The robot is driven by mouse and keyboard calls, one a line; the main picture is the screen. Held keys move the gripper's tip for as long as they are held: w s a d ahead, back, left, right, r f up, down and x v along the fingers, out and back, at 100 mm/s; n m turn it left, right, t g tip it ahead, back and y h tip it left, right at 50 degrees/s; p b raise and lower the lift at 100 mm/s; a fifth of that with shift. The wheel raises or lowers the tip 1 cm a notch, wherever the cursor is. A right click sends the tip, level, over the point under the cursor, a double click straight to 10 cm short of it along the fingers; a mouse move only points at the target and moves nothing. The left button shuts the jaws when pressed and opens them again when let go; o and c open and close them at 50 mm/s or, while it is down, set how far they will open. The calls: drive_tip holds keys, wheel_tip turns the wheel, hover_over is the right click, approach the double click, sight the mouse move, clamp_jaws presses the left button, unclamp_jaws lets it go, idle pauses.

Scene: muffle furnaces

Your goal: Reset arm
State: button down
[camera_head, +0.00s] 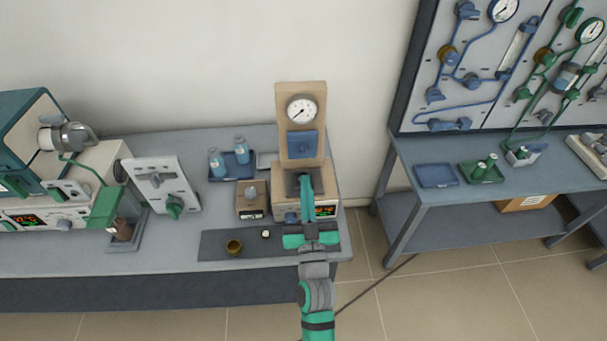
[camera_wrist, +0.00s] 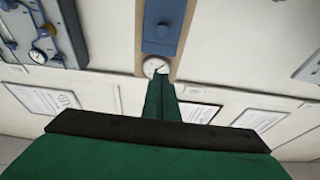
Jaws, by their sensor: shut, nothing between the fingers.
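My gripper (camera_head: 306,180) has green fingers that are closed together, with nothing seen between them. In the head view it reaches over the front of the tan device (camera_head: 302,95), which has a round dial gauge (camera_head: 302,110) and a blue panel (camera_head: 302,145). The fingers and arm hide part of the device's base; I cannot tell whether they touch it. In the wrist view the closed fingers (camera_wrist: 161,85) point up toward the gauge (camera_wrist: 155,67), with the blue panel (camera_wrist: 164,22) above it.
At right is another bench (camera_head: 420,160) below a piping panel (camera_head: 470,110). Floor (camera_head: 460,290) shows between and before the benches.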

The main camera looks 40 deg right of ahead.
drive_tip(key=shift+s+a, duration=0.25)
drive_tip(key=shift+s, duration=0.25)
drive_tip(key=shift+f, duration=0.1)
drive_tip(key=s+a+f+n+g+y, duration=0.1)
drive_tip(key=s+a+f+n+y, duration=0.15)
drive_tip(key=s+a+f, duration=0.5)
drive_tip(key=s+a+f+n+y, duration=0.1)
drive_tip(key=s+a+f+y, duration=0.25)
drive_tip(key=a, duration=0.65)
drive_tip(key=s+a+f+n+g+y, duration=0.1)
drive_tip(key=s+a+y, duration=0.4)
drive_tip(key=s+a, duration=0.7)
drive_tip(key=s+n+g, duration=0.1)
drive_tip(key=s+n, duration=0.1)
drive_tip(key=s, duration=0.1)
drive_tip(key=shift+s+a+f, duration=0.25)
drive_tip(key=shift+s, duration=0.15)
